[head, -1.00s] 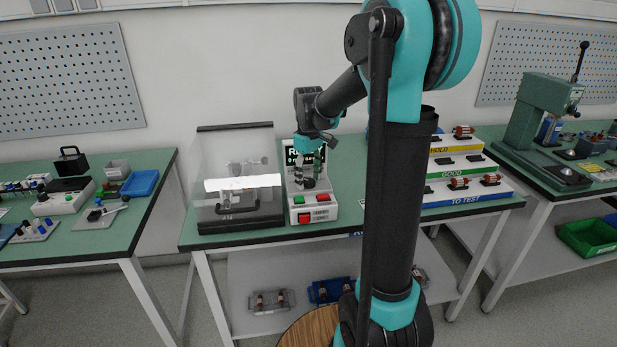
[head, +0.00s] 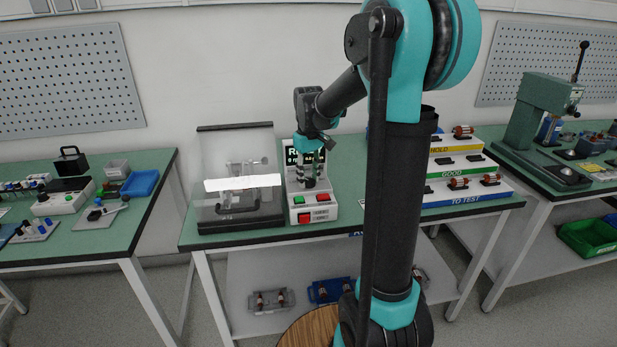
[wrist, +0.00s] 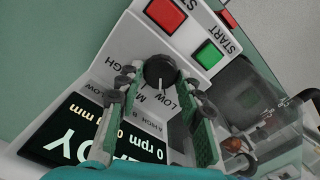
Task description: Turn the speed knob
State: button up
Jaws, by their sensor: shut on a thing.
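The black speed knob (wrist: 158,72) sits on the sloped face of a light grey control box (head: 299,217). Its white pointer line is toward the LOW lettering in the wrist view. My gripper (wrist: 157,84) is shut on the knob, with one green-and-grey finger on each side of it. In the head view my gripper (head: 308,184) points down at the box and hides the knob. The display (wrist: 95,125) reads READY and 0 rpm, partly covered by a finger.
A green START button (wrist: 209,55) and a red button (wrist: 166,14) sit close to the knob. A clear-covered test enclosure (head: 237,213) stands left of the box. Racks with HOLD, GOOD and TO TEST labels (head: 470,199) stand to the right.

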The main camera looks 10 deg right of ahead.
aim_at(309, 180)
jog(key=m, duration=0.4)
jog(key=shift+d+m, duration=0.1)
jog(key=shift+m, duration=1.6)
jog(key=o, duration=1.2)
jog(key=shift+c, duration=0.2)
jog(key=shift+r, duration=0.1)
notch_tip(309, 180, up, 12)
